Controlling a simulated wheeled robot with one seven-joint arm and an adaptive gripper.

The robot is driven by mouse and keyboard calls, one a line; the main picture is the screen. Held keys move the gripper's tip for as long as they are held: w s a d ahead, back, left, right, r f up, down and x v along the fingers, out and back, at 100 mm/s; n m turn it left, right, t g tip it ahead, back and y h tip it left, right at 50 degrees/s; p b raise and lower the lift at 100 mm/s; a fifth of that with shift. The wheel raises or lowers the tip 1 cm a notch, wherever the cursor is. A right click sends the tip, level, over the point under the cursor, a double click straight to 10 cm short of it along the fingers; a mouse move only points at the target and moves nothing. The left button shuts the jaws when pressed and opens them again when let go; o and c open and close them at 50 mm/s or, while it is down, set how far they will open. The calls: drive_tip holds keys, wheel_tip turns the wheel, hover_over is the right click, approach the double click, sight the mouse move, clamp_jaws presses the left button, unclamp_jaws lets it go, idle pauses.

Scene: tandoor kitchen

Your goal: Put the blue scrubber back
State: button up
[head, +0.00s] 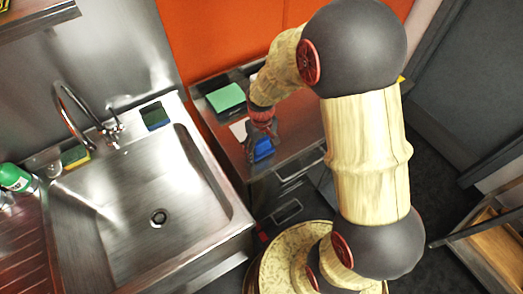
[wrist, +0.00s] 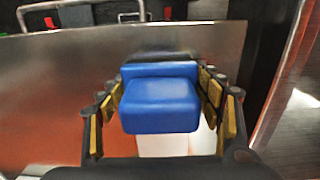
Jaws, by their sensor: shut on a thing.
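The blue scrubber (head: 263,149) is in my gripper (head: 262,140), over or on the steel counter to the right of the sink in the head view. In the wrist view the scrubber (wrist: 160,104) is a blue block with a raised back part, and it sits between the two fingers of my gripper (wrist: 160,78). The fingers are shut on its sides. I cannot tell whether its underside touches the counter.
The steel sink (head: 160,190) is at left, with a faucet. A dark blue and green sponge (head: 155,115) and a yellow-green sponge (head: 75,156) lie along its back ledge. A green block (head: 226,98) and a white piece (head: 239,130) lie near my gripper. A green bottle (head: 14,177) stands far left.

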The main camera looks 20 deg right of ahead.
drive_tip(key=shift+f, duration=0.1)
drive_tip(key=o, duration=1.5)
drive_tip(key=shift+c, duration=0.2)
wheel_tip(320, 180, up, 12)
drive_tip(key=p, duration=0.3)
drive_tip(key=s+r+m+t, duration=0.2)
drive_tip(key=s+r+t, duration=0.3)
drive_tip(key=s+r, duration=1.2)
wheel_tip(320, 180, up, 3)
drive_tip(key=shift+r+t, duration=0.15)
drive_tip(key=shift+t, duration=0.15)
